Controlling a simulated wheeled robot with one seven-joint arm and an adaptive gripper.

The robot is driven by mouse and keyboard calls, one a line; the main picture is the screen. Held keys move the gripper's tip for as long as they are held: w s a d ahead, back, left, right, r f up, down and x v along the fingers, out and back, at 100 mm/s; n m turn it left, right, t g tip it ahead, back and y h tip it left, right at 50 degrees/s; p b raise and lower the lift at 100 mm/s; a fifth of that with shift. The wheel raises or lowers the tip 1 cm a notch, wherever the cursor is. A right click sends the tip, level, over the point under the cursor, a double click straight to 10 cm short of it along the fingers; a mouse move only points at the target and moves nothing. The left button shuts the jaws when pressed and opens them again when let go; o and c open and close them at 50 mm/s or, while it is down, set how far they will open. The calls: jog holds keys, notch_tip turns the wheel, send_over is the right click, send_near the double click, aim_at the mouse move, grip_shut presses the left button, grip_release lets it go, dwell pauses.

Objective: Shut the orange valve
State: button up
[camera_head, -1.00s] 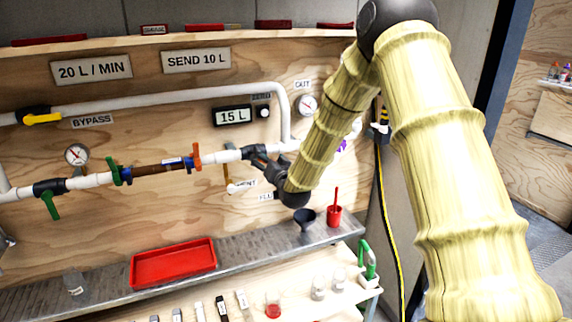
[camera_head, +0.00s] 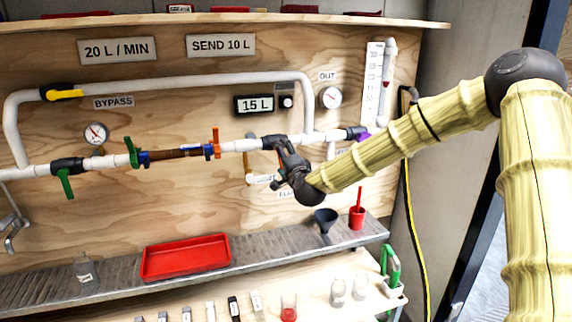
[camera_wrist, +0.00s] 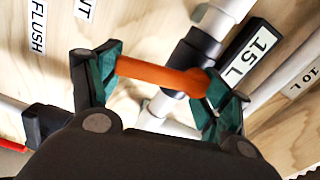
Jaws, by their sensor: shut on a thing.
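The orange valve shows in the wrist view as an orange lever (camera_wrist: 155,74) on a dark valve body (camera_wrist: 194,57), set in a white pipe. My gripper (camera_wrist: 163,85) has its green-padded fingers at either end of the lever and is shut on it. In the head view the dark valve body (camera_head: 272,142) sits on the pipe right of the filter section. My gripper (camera_head: 284,152) covers most of the lever there, so the lever's angle to the pipe is hard to tell in that view.
An orange-ended filter section (camera_head: 182,152) lies left of the valve. A green-handled valve (camera_head: 66,174) and a yellow bypass handle (camera_head: 65,94) are further left. Below stand a dark funnel (camera_head: 325,217), a red cup (camera_head: 356,215) and a red tray (camera_head: 186,257). The display (camera_head: 260,104) reads 15 L.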

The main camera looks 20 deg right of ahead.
jog(key=shift+a+f+m+b, duration=0.2)
jog(key=shift+a+m+b, duration=0.05)
jog(key=shift+m+b, duration=0.75)
jog(key=shift+a+m, duration=0.1)
jog(key=shift+m, duration=0.2)
jog(key=o, duration=1.5)
jog(key=shift+c, duration=0.2)
jog(key=s, duration=1.2)
jog(key=shift+a, duration=0.45)
